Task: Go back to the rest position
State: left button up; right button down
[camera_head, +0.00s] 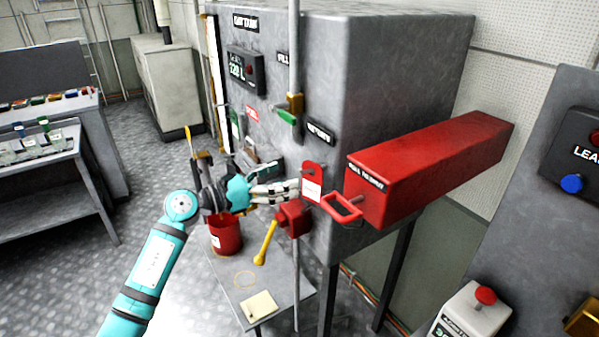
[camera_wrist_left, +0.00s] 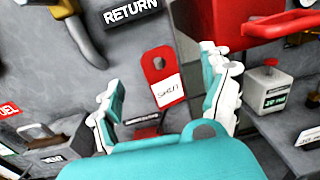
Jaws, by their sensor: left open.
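My left gripper (camera_head: 284,189) is in front of the grey tank (camera_head: 400,70), beside a red tag (camera_head: 312,183) on its face. The teal arm comes in from the lower left. In the left wrist view the left gripper (camera_wrist_left: 165,100) has its fingers spread, with the red tag (camera_wrist_left: 163,78) with a white label showing between and beyond them. Nothing is held between the fingers. My right gripper is not in view.
A red box (camera_head: 430,170) with a red handle (camera_head: 343,208) juts out right of the gripper. Below are a red valve with a yellow lever (camera_head: 265,243), a red bucket (camera_head: 226,236) and a small table (camera_head: 284,298). A bench (camera_head: 40,185) stands left over open floor.

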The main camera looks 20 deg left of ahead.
pick_arm(q)
jog(key=s+a+f+n+t+y+b, duration=0.1)
jog(key=a+f+n+t+y+b, duration=0.2)
jog(key=f+n, duration=1.65)
jog(key=s+a+f+n+g+y+b, duration=0.15)
jog(key=s+f+n+y, duration=0.3)
jog(key=f, duration=0.95)
jog(key=s+a+f+n+g+y+p, duration=0.1)
jog(key=s+f+n+g+y, duration=0.25)
jog(key=f, duration=0.95)
jog(key=s+d+f+n+g+b, duration=0.3)
jog(key=s+f+n, duration=0.5)
jog(key=s+f, duration=1.05)
jog(key=s+d+f+n+g, duration=0.1)
jog(key=s+f+n+g, duration=0.1)
jog(key=s, duration=0.7)
jog(key=s+d+f+n+g, duration=0.2)
jog(key=s+f, duration=0.3)
jog(key=s, duration=0.4)
jog(key=s+d+f+n+g, duration=0.1)
jog(key=s+f+n+g, duration=0.1)
jog(key=s, duration=0.7)
jog(key=shift+d+f+g+y, duration=0.3)
jog(key=shift+f+g+y, duration=0.1)
jog(key=shift+f+g, duration=0.35)
jog(key=shift+r, duration=0.1)
